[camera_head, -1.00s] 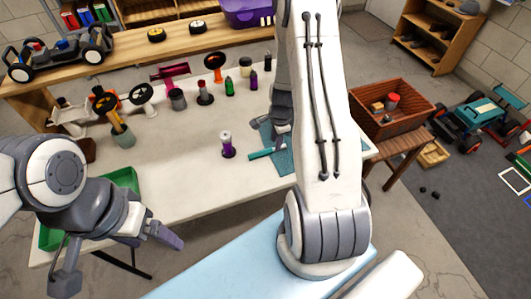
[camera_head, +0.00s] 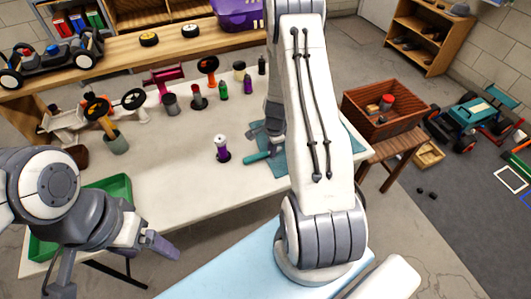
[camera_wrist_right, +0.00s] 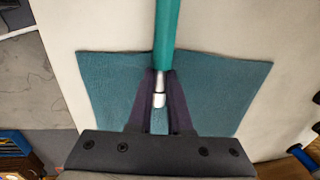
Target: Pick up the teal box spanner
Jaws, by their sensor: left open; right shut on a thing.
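The teal box spanner (camera_wrist_right: 167,40) lies between the fingers of my right gripper (camera_wrist_right: 160,100) in the right wrist view. Its silver end (camera_wrist_right: 159,90) shows between the dark fingertips, which are shut on it. Below it is a teal cloth mat (camera_wrist_right: 105,85) on the pale table. In the head view the spanner (camera_head: 256,157) sticks out to the left of the right gripper, at the mat's left edge; my right arm hides much of the mat. I cannot tell whether the spanner is clear of the mat. My left gripper (camera_head: 160,247) is open and empty at the table's front left.
A bottle with a purple base (camera_head: 221,150) stands left of the spanner. Several bottles and cups stand farther back. A green tray (camera_head: 108,190) is at the table's left, near my left arm. A brown crate (camera_head: 385,110) stands on a stool to the right.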

